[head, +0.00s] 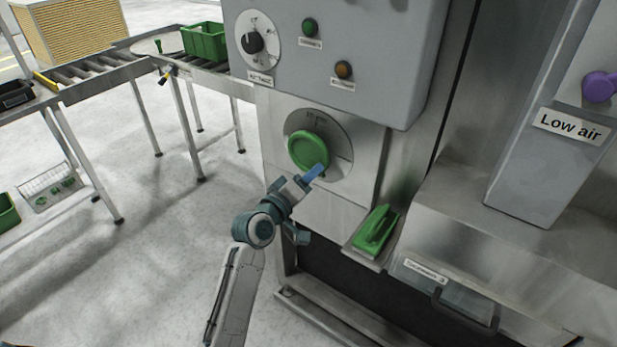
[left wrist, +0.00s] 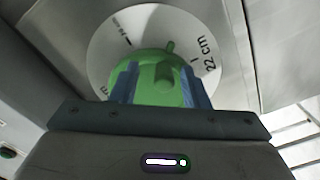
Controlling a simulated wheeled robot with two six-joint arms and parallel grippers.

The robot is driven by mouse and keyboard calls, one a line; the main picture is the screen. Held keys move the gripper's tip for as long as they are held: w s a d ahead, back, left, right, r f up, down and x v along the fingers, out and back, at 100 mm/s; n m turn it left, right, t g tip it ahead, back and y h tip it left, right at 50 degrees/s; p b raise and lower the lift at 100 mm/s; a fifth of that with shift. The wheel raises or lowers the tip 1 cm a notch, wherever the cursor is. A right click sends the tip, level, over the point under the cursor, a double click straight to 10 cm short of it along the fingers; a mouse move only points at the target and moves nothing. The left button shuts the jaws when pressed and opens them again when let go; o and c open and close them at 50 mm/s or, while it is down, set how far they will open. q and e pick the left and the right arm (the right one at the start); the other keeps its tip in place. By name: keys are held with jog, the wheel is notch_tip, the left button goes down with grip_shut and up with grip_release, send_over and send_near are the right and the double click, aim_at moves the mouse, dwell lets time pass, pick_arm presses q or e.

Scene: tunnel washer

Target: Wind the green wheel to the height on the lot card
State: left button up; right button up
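The green wheel (head: 308,150) sits on a round pale dial plate (head: 341,150) on the steel machine front. In the left wrist view the wheel (left wrist: 152,66) has a raised knob and a small green pointer at its upper edge. The dial (left wrist: 117,42) reads "22 cm" at its right; other marks are partly hidden or too small to read. My left gripper (head: 299,178) is at the wheel's lower right. Its blue fingers (left wrist: 160,86) stand wide apart before the wheel, with the knob between them; contact is unclear. My right gripper is out of view. I see no readable lot card.
A roller conveyor (head: 100,74) stands left; the floor between is clear.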

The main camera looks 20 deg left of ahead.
pick_arm(q)
jog(key=shift+s+a+f, duration=0.1)
jog(key=shift+s+f, duration=0.05)
jog(key=b+v, duration=0.2)
jog(key=v, duration=0.8)
jog(key=shift+s+b, duration=0.25)
jog(key=shift+b, duration=0.05)
jog(key=shift+w+d+m, duration=0.55)
jog(key=shift+w+m, duration=1.1)
jog(key=shift+m, duration=0.7)
jog(key=shift+w+d+m, duration=0.55)
jog(key=shift+w+m, duration=1.15)
jog(key=shift+m, duration=0.6)
jog(key=shift+w+d+m, duration=0.5)
jog(key=shift+w+m, duration=1.15)
jog(key=shift+m, duration=0.7)
